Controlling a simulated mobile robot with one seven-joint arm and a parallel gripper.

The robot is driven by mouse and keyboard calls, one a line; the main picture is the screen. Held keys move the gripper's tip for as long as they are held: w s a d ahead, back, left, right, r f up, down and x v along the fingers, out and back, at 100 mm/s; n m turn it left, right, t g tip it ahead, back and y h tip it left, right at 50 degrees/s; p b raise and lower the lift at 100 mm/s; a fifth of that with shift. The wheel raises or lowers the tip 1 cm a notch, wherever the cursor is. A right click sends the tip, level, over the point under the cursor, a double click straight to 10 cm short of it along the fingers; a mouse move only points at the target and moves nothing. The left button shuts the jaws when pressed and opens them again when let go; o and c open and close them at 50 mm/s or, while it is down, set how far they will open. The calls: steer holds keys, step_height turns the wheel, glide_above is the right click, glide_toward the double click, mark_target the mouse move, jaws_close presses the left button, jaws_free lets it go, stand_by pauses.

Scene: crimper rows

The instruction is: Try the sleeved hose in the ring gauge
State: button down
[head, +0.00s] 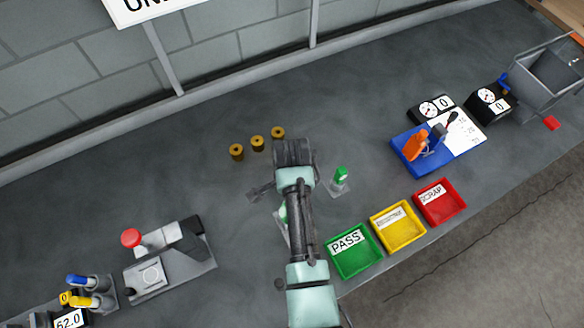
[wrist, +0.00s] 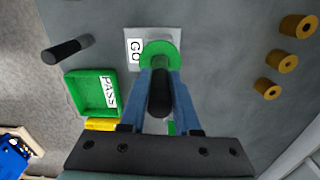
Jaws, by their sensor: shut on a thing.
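My gripper (wrist: 160,78) is shut on a black hose (wrist: 160,97), seen nearly end-on between its blue fingers in the wrist view. The hose's far end overlaps a green ring gauge (wrist: 171,48) on a pale plate marked GO (wrist: 134,52). I cannot tell whether the end is inside the ring or above it. The sleeve on the held hose is not clear. In the head view my arm covers most of this gauge (head: 283,213) and hides the hose. A second green gauge (head: 340,175) stands on its own plate to the right.
A dark rod with a grey end (wrist: 68,50) lies near the green PASS tray (head: 352,271). Yellow (head: 415,236) and red SCRAP (head: 457,211) trays follow. Several brass rings (head: 257,143) stand behind. A red-knobbed press (head: 160,270) is at left, a blue-based fixture (head: 400,163) at right.

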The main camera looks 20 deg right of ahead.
steer(key=shift+f+b, duration=1.2)
steer(key=shift+f, duration=0.55)
stand_by(0.6)
steer(key=shift+r, duration=0.1)
stand_by(0.7)
steer(key=shift+r+p, duration=4.45)
